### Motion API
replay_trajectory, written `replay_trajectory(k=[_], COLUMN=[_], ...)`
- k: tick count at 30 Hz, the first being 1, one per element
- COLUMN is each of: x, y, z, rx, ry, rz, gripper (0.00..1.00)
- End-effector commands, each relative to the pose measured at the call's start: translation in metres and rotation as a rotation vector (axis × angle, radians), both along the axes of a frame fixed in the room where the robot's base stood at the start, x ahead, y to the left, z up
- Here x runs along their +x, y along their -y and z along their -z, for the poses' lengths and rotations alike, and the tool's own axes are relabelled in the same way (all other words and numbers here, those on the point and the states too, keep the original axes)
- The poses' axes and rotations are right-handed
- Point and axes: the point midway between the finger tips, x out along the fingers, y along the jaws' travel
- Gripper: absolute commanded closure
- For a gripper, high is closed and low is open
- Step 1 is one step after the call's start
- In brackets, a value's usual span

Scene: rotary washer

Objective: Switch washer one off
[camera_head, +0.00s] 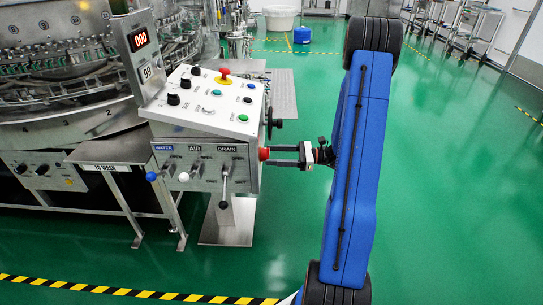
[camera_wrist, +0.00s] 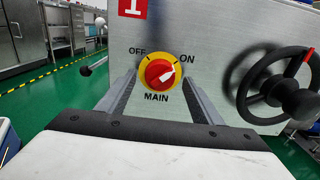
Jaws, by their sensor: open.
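The main switch of washer one is a round red knob on a yellow plate, seen in the wrist view (camera_wrist: 159,73) on a grey metal panel. OFF is printed at its upper left, ON at its upper right and MAIN below. Its white pointer is turned to the upper right, toward ON. In the head view the red knob (camera_head: 264,154) sticks out of the console's right side. My gripper (camera_head: 276,155) faces it from the right. In the wrist view my gripper (camera_wrist: 158,82) is open, with one finger on each side of the knob. I cannot tell whether they touch it.
A black handwheel (camera_wrist: 285,88) sits close to the right of the switch. A red label with a 1 (camera_wrist: 133,7) is above. The console (camera_head: 213,105) carries buttons and levers on its front. Green floor (camera_head: 440,190) is free to the right.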

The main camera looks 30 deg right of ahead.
Motion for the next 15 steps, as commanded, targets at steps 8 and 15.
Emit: replay_trajectory(k=[8,15], x=[0.0070,0.0071], y=[-0.0104,-0.0103], z=[-0.0002,-0.0002], rx=[0.000,-0.001], ry=[0.000,0.001], rz=[0.000,0.000], gripper=[0.40,0.45])
